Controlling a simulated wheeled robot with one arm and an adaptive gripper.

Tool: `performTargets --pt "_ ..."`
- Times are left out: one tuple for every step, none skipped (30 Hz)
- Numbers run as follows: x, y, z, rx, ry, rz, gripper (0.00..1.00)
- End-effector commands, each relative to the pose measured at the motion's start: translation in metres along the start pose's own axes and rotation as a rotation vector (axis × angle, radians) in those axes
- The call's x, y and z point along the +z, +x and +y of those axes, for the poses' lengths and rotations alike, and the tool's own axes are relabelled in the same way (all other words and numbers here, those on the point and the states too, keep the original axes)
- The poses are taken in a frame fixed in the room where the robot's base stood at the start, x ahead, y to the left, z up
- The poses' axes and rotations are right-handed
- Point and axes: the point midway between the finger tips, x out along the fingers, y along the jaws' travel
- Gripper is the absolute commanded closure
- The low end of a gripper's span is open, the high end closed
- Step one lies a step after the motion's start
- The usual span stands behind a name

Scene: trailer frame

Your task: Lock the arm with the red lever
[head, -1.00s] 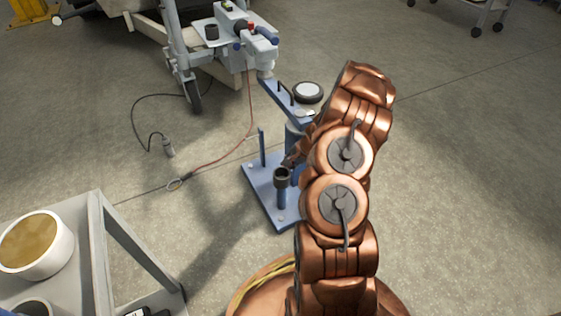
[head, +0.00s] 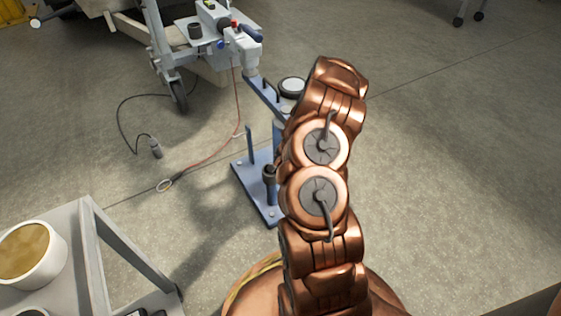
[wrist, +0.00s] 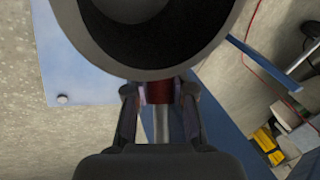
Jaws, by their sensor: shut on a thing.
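In the wrist view my gripper (wrist: 160,98) has its two fingers on either side of the dark red grip of the red lever (wrist: 160,90), shut on it. A grey metal rod (wrist: 161,125) of the lever shows between the fingers. A large dark round part (wrist: 150,62) lies just above the fingers and hides what is behind it. In the head view the blue arm (head: 262,91) runs from the trailer unit down to the blue stand. My own copper arm hides my gripper and the lever there.
The stand's blue base plate (head: 248,180) is on the floor, with a short post (head: 269,172) on it. A grey cart (head: 75,220) carries a white container (head: 35,252) at lower left. A cable (head: 222,145) lies near the trailer.

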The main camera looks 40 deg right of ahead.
Motion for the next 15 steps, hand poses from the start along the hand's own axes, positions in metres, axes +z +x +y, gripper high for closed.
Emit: performTargets --pt "-0.0007 -0.0001 0.0 0.0 0.001 0.001 1.0" --pt "-0.0007 -0.0001 0.0 0.0 0.001 0.001 1.0" --pt "-0.0007 -0.0001 0.0001 0.0 0.001 0.001 0.74" --pt "-0.0006 -0.0001 0.0001 0.0 0.001 0.001 0.71" --pt "-0.0006 -0.0001 0.0001 0.0 0.001 0.001 0.67" --pt "-0.0005 -0.0001 0.0001 0.0 0.001 0.001 0.63" --pt "-0.0004 -0.0001 0.0001 0.0 0.001 0.001 0.6" --pt "-0.0004 -0.0001 0.0001 0.0 0.001 0.001 0.57" --pt "-0.0004 -0.0001 0.0001 0.0 0.001 0.001 0.53" --pt "-0.0004 -0.0001 0.0001 0.0 0.001 0.001 0.5" --pt "-0.0002 -0.0001 0.0001 0.0 0.001 0.0 0.5" --pt "-0.0002 -0.0001 0.0001 0.0 0.001 0.0 0.5" --pt "-0.0002 -0.0001 0.0001 0.0 0.001 0.0 0.5" --pt "-0.0002 -0.0001 0.0001 0.0 0.001 0.0 0.5" --pt "-0.0001 0.0 0.0001 0.0 0.001 0.0 0.5"
